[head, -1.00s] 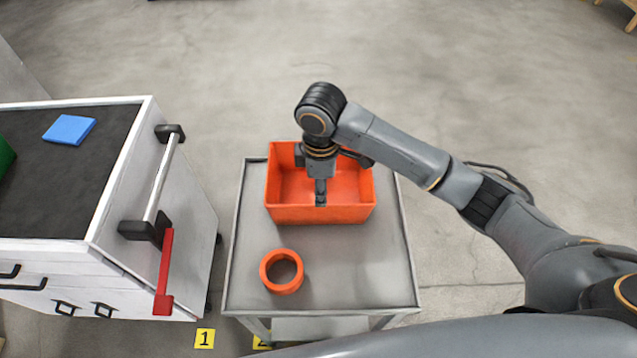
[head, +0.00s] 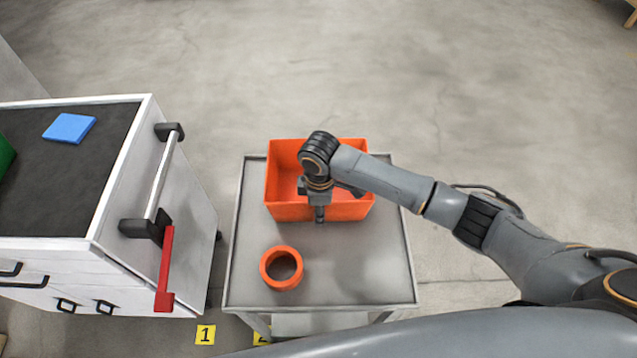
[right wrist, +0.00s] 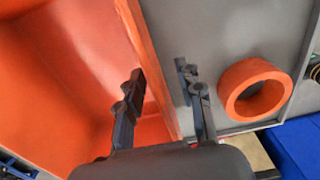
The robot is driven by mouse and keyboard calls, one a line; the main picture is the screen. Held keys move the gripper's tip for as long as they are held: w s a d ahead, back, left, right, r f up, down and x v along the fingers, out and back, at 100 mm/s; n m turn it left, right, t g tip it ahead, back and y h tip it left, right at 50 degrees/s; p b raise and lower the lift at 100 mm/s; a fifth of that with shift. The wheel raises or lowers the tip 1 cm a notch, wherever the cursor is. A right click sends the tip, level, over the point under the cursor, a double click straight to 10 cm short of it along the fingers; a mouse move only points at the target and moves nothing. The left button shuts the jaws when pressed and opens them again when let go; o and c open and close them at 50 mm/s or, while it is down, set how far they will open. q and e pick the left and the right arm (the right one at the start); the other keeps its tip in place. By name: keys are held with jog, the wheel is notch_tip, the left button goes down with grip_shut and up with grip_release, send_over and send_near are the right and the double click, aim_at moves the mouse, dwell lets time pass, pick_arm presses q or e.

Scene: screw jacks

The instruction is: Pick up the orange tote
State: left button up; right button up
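The orange tote (head: 283,212) is an open box standing upright at the far end of the grey cart top. It also fills the left of the right wrist view (right wrist: 65,60). My right gripper (head: 319,215) points down at the tote's near wall. In the right wrist view its fingers (right wrist: 160,72) are apart, one on the tote's inner side and one outside, with the rim between them. I see no clear contact with the wall. My left gripper is not in view.
An orange ring (head: 282,285) lies on the cart (head: 350,275) in front of the tote. A white cabinet (head: 120,215) with a bar handle (head: 162,178) and red lever (head: 166,270) stands to the left. A blue pad (head: 69,128) lies on its dark top.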

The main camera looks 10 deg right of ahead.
grip_shut()
jog(key=shift+s+r, duration=0.1)
dwell(0.3)
